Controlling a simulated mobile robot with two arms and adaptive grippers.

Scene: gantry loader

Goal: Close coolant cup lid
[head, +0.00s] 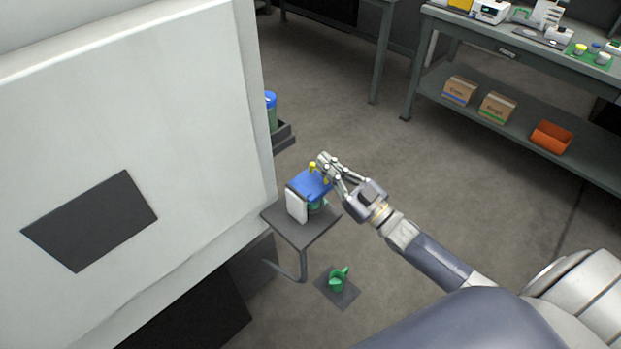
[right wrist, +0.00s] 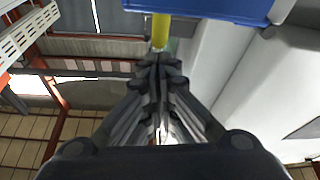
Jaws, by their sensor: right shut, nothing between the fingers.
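The coolant cup's blue lid (head: 312,184) is above a green cup body (head: 317,207) on a small dark shelf beside the big white machine. I cannot tell whether the lid lies fully down. A yellow knob (head: 312,166) stands up at the lid's far edge. My right gripper (head: 325,168) is at the lid's far right edge, shut and empty. In the right wrist view its closed fingertips (right wrist: 160,65) are just below a yellow post (right wrist: 160,31), beside the blue lid (right wrist: 215,8); contact is unclear. My left gripper is out of view.
The machine (head: 150,90) fills the left. A workbench (head: 500,45) stands at the upper right; the floor between is clear.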

